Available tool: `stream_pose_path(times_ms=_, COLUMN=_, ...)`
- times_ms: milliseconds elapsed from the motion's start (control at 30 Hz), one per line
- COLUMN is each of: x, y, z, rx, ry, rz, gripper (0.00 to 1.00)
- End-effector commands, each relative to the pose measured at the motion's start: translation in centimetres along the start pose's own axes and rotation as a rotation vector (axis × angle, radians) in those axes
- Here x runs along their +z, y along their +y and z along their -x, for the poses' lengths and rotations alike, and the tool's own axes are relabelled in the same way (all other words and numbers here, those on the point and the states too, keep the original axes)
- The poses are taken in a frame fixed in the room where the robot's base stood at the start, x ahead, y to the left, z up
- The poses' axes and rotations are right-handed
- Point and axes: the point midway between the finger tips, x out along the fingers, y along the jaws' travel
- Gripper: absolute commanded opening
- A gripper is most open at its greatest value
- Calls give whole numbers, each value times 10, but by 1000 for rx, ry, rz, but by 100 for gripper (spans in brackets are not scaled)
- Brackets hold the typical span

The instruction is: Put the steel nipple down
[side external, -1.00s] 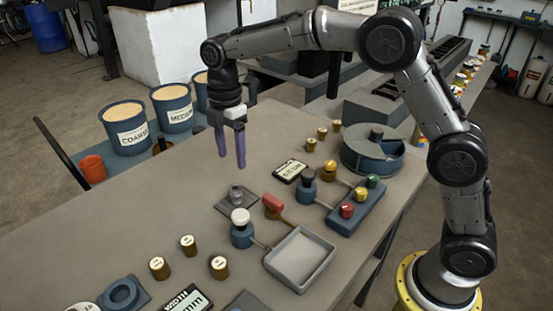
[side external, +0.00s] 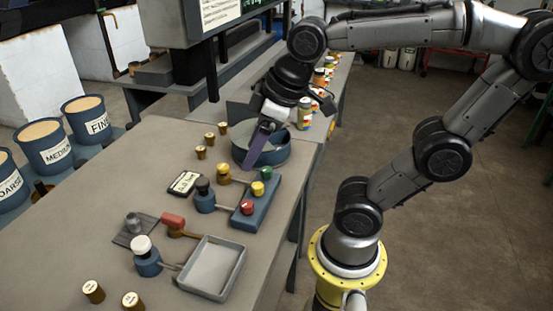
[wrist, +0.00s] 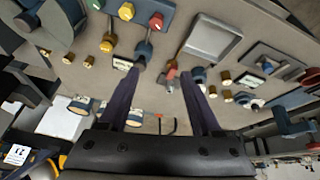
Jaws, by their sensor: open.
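I cannot make the nipple out clearly in the wrist view. My gripper (side external: 258,147) is tilted in front of the round blue drum (side external: 240,157), well away from the nipple. In the wrist view my gripper (wrist: 163,73) has its two purple fingers wide apart with nothing held between them.
Near the pad are a white-knobbed blue pot (side external: 147,262) and a shallow grey tray (side external: 213,268). A blue block with coloured knobs (side external: 252,206), a black-knobbed pot (side external: 204,198) and a small display (side external: 185,183) stand farther back. The bench's left part (side external: 75,225) is largely clear.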

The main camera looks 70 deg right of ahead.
Motion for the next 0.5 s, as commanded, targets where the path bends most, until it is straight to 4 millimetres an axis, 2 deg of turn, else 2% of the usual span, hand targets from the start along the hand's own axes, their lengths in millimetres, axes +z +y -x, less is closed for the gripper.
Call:
stream_pose_path(times_ms=33, x=15, y=-1, z=0, rx=9, ry=23, rz=-60, gripper=66)
stream_pose_path(times_ms=100, x=30, y=-2, z=-1, rx=15, ry=44, rz=-132, gripper=66)
stream_pose_path(times_ms=200, x=44, y=-4, z=-4, rx=19, ry=62, rz=-198, gripper=66)
stream_pose_path(times_ms=500, x=49, y=-4, z=-6, rx=21, ry=68, rz=-227, gripper=66)
